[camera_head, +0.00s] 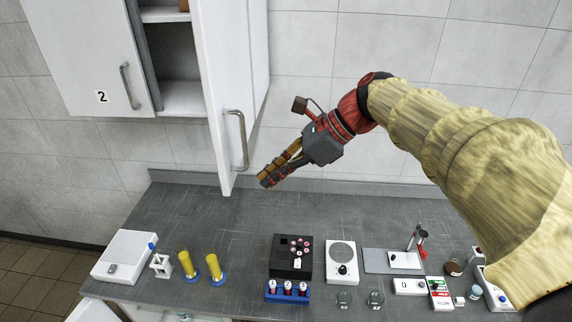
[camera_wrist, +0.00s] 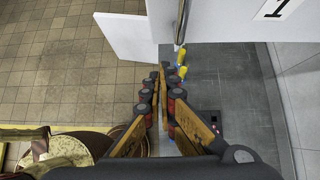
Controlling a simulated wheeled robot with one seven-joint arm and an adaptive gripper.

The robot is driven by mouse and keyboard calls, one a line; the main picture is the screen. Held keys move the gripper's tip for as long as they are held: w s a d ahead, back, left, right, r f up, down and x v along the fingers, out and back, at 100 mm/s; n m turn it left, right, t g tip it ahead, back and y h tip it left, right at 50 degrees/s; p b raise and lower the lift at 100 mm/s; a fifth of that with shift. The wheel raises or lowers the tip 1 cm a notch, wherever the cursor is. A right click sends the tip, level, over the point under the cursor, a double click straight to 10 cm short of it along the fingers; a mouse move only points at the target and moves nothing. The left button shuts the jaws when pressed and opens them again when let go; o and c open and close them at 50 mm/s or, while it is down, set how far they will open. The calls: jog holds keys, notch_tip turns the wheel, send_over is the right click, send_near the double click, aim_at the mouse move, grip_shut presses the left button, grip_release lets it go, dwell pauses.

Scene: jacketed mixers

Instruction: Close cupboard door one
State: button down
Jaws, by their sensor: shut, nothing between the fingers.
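Cupboard door one (camera_head: 215,90) is a white wall-cupboard door that stands open, swung out towards me, with the inside shelves showing to its left. Its bar handle (camera_head: 238,140) is on the side facing my gripper. In the wrist view the door's white face (camera_wrist: 225,20) carries a label "1" at top right, and the handle (camera_wrist: 181,22) is at top centre. My gripper (camera_head: 266,180) is shut and empty, to the right of the door near its lower edge and handle, above the worktop. In the wrist view its fingertips (camera_wrist: 161,72) lie below the handle, apart from it.
Door two (camera_head: 80,50) is shut at the left. The grey worktop (camera_head: 200,215) below holds a white balance (camera_head: 125,256), yellow cylinders (camera_head: 214,267), a black block (camera_head: 291,258) and several instruments. A white lower panel (camera_wrist: 122,35) juts out over the tiled floor.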

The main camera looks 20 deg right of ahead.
jog(key=shift+w+a+f+p, duration=0.1)
jog(key=shift+w+a+f, duration=0.2)
jog(key=shift+a, duration=0.55)
jog(key=shift+w+a+f+p, duration=0.1)
jog(key=shift+w+a+f, duration=0.15)
jog(key=shift+a, duration=0.6)
jog(key=shift+w+a+f+p, duration=0.1)
jog(key=shift+w+a+f, duration=0.15)
jog(key=shift+a, duration=0.6)
